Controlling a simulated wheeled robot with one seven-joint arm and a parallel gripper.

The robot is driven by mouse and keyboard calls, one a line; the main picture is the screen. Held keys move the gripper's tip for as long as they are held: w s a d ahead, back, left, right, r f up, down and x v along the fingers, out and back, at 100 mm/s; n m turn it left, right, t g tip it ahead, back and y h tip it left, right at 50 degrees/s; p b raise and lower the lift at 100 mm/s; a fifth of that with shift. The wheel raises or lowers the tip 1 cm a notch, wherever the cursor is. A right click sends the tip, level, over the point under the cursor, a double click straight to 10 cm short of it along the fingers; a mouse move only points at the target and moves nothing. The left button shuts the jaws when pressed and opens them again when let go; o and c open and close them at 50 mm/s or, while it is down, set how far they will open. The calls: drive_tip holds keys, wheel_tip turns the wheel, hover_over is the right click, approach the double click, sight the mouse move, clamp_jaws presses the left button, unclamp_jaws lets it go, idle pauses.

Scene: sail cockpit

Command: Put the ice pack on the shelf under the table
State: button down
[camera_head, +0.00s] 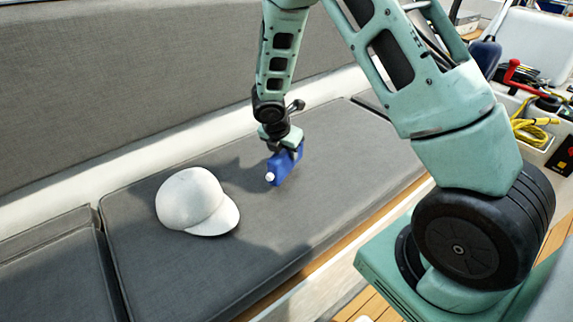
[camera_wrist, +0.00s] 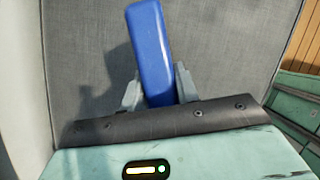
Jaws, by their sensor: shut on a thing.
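The ice pack (camera_head: 282,168) is a blue block with a white cap, at my gripper (camera_head: 283,148) above the grey bench cushion in the head view. In the wrist view the blue ice pack (camera_wrist: 150,45) stands out between the two grey fingers of my gripper (camera_wrist: 158,88), which are shut on it. Its lower end is hidden behind the dark edge of my gripper. I cannot tell for sure whether the pack touches the cushion. Neither the table nor the shelf under it is clearly in view.
A white cap (camera_head: 192,202) lies on the grey bench cushion (camera_head: 150,270), left of the ice pack. A grey backrest (camera_head: 120,80) rises behind. At the right are a yellow rope (camera_head: 530,125) and a red handle (camera_head: 512,72). The cushion right of the pack is clear.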

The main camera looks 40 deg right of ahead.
sight(286, 161)
drive_tip(key=shift+f+b, duration=0.5)
drive_tip(key=shift+f, duration=1.35)
drive_tip(key=shift+f, duration=0.15)
drive_tip(key=c, duration=1)
unclamp_jaws()
drive_tip(key=shift+c, duration=0.2)
